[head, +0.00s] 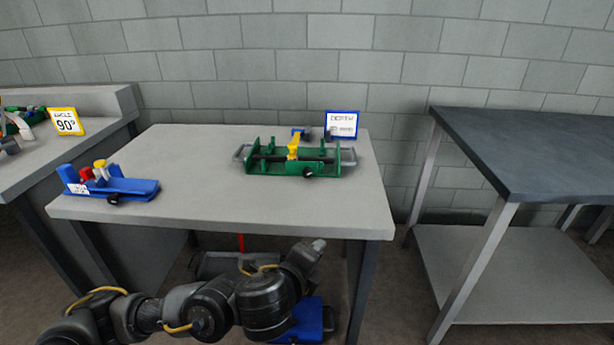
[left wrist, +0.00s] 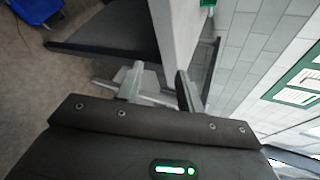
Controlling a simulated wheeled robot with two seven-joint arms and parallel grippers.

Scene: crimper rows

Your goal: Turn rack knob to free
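A green rack-like fixture (head: 262,166) with grey end handles and a yellow upright part (head: 293,150) sits at the back right of the grey table. A black round knob (head: 308,172) is on its front side; its setting is too small to read. My left arm comes in low, in front of the table. My left gripper (head: 318,245) is below the table's front edge, apart from the fixture. In the left wrist view its two fingers (left wrist: 160,78) stand apart with nothing between them. My right gripper is not in view.
A blue fixture (head: 138,187) with red and yellow parts and a black knob sits at the table's left. A blue-framed sign (head: 342,125) stands behind the green fixture. The table (head: 215,185) is clear between them. A dark-topped bench (head: 530,145) stands right.

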